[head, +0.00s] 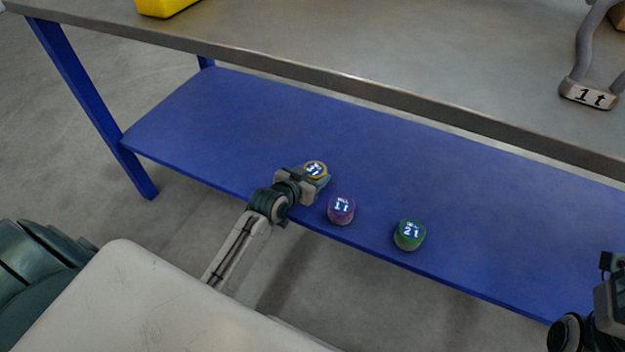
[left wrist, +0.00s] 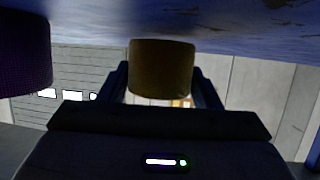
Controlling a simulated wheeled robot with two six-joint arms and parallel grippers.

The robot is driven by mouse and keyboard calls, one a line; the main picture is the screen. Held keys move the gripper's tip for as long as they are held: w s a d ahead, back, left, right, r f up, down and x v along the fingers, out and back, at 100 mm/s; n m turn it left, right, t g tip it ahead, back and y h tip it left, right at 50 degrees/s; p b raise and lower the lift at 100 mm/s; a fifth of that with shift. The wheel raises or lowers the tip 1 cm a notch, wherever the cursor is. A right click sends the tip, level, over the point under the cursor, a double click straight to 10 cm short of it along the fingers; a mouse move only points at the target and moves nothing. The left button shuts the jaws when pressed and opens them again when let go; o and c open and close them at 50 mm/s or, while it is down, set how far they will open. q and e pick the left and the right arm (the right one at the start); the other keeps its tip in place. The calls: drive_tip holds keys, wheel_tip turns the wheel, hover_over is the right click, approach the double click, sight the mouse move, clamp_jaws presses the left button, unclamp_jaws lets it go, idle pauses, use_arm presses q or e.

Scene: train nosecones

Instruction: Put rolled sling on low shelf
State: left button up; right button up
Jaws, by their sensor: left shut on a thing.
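A yellow rolled sling (head: 315,170) with a "3t" label on top is between the fingers of my left gripper (head: 312,180), which is shut on it. It stands upright at the front part of the blue low shelf (head: 480,200). In the left wrist view the sling (left wrist: 161,68) sits between the two fingers, and its end meets the blue shelf surface (left wrist: 250,30), with no clear gap. My right gripper (head: 606,300) is partly in view at the lower right edge, its fingers cut off.
A purple rolled sling (head: 341,210) and a green one (head: 409,235) stand to the right on the shelf's front part. The metal bench top (head: 400,50) is above. On it are a yellow object (head: 165,5) and a grey sling tagged "1t" (head: 588,95). The shelf's left part is clear.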

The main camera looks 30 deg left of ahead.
use_arm(q)
drive_tip(key=shift+f, duration=0.35)
drive_tip(key=shift+r, duration=0.15)
drive_tip(key=shift+f, duration=0.25)
drive_tip(key=o, duration=1.1)
drive_tip(key=shift+r, duration=0.15)
